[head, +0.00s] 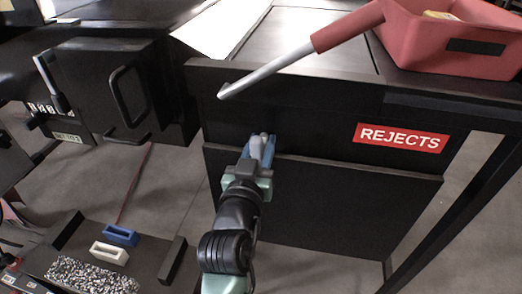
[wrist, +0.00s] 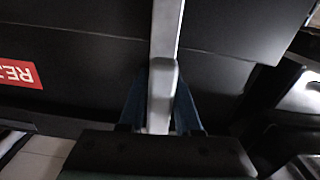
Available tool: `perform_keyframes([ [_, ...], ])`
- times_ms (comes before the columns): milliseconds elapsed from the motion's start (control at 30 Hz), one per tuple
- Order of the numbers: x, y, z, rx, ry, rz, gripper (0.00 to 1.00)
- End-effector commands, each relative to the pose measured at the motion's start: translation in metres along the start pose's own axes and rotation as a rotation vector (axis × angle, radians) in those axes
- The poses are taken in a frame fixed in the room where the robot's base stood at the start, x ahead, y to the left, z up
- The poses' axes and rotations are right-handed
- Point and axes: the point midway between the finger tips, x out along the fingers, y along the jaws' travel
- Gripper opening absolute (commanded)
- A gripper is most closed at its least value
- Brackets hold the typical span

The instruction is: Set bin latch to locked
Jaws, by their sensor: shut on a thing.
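My gripper (head: 262,143) is at the dark front panel of the bin, left of the red REJECTS sign (head: 401,138). Its blue fingers are shut on a pale grey latch handle (head: 257,152), mostly hidden by the fingers in the head view. In the wrist view the latch handle (wrist: 162,85) is a silver bar running from the top edge down between the blue fingers of my gripper (wrist: 160,100). The sign (wrist: 20,72) appears upside down at the left there. Whether the latch is locked cannot be told.
A silver lever (head: 268,74) with a red grip slants above my gripper. A red tray (head: 435,40) sits at the top right. A black box (head: 105,90) with handles stands left. Blue (head: 121,235) and white (head: 109,253) blocks lie low at the left.

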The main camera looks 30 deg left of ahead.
Motion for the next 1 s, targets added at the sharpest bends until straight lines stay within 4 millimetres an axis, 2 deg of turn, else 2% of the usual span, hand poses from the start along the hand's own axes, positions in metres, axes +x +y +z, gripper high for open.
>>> perform_keyframes([
  [300, 0.0000, -0.0003, 0.0003, 0.084, 0.000, -0.001, 0.00],
  [733, 0.0000, -0.0004, -0.0005, 0.095, 0.000, -0.001, 0.00],
  [767, 0.0000, -0.0003, -0.0005, 0.095, 0.000, -0.001, 0.34],
  [800, 0.0000, -0.0003, -0.0005, 0.095, 0.000, -0.001, 0.41],
  [900, 0.0001, -0.0003, -0.0004, 0.094, 0.000, -0.001, 0.57],
  [1000, 0.0001, -0.0001, -0.0004, 0.092, 0.000, 0.000, 0.57],
])
